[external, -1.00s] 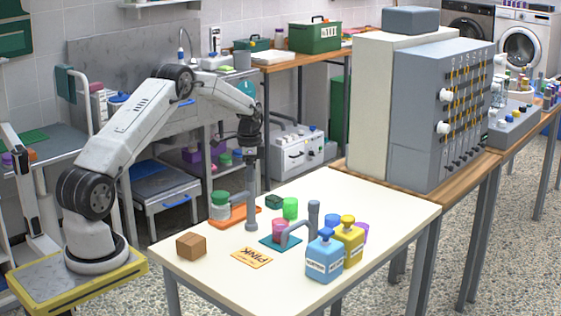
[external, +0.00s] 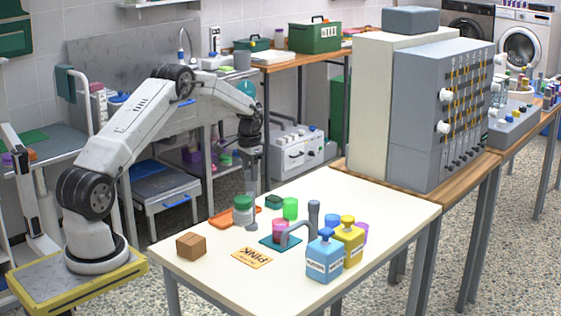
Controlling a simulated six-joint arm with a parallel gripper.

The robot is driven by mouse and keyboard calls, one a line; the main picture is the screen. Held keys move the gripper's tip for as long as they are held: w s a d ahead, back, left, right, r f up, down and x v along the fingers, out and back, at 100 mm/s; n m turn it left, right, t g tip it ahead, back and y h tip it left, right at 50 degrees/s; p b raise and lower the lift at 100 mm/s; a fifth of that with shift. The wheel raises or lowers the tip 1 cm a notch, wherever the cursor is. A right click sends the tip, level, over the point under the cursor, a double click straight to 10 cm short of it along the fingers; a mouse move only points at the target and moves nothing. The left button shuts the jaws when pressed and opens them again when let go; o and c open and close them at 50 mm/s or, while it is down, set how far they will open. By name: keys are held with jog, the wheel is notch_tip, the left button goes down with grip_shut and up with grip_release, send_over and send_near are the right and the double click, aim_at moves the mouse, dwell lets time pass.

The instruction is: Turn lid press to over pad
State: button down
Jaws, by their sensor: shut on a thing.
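A grey upright post, which I take to be the lid press (external: 253,178), stands on the left half of the cream table. A clear jar with a green lid (external: 243,203) is in front of the post and hides its lower part. I cannot tell whether the jar is joined to it. My gripper (external: 252,150) is at the top of the post and shut on it; the fingers are small and hard to make out. An orange pad (external: 221,219) lies left of the jar, partly covered. A teal pad (external: 268,242) lies to the right, under a pink cup.
A second grey post with a bent arm (external: 314,212) stands by the pink cup (external: 280,227). Blue (external: 325,258) and yellow (external: 350,240) bottles stand at the right. The table's back right is clear.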

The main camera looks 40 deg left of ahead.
jog(key=n, duration=0.5)
jog(key=shift+n, duration=0.3)
jog(key=n, duration=0.5)
jog(key=shift+r, duration=0.1)
jog(key=shift+n, duration=0.3)
jog(key=shift+c, duration=1.2)
grip_release()
jog(key=shift+r, duration=3.85)
